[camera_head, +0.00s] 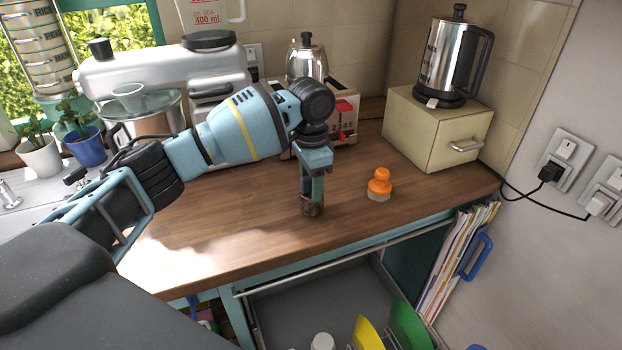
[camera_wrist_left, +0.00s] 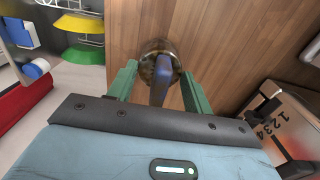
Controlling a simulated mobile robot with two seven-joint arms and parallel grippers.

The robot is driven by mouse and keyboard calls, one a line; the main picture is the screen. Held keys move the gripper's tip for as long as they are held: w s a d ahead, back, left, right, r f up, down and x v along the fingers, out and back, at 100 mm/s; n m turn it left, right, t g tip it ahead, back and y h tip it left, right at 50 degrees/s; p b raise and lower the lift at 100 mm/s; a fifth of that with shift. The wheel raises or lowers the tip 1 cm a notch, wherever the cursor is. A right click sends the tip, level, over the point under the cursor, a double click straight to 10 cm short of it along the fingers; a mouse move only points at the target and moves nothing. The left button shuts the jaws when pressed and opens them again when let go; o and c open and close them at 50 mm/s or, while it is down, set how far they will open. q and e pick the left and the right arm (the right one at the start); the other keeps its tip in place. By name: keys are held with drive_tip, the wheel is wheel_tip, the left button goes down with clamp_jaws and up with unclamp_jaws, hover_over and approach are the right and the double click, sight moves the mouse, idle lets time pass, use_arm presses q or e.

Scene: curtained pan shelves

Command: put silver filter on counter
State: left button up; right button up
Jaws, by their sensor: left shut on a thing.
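My left gripper (camera_head: 313,186) points straight down over the front middle of the wooden counter (camera_head: 240,222). Its green fingers are shut on a small round metal piece with a blue-grey handle, which looks like the silver filter (camera_head: 312,209). In the left wrist view the filter (camera_wrist_left: 158,50) shows its shiny, brownish round end between and beyond the fingers (camera_wrist_left: 160,78). It is at or very near the counter top; I cannot tell if it touches. My right gripper is not in view.
An orange-knobbed tool (camera_head: 379,184) stands right of the gripper. A beige drawer box (camera_head: 430,130) carries a metal kettle (camera_head: 455,60). An open drawer (camera_head: 290,305) lies below the counter's front edge.

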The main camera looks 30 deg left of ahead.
use_arm(q)
drive_tip(key=shift+f, duration=0.45)
drive_tip(key=shift+f, duration=0.25)
idle(0.3)
drive_tip(key=o, duration=1.4)
drive_tip(key=shift+r, duration=3.9)
clamp_jaws()
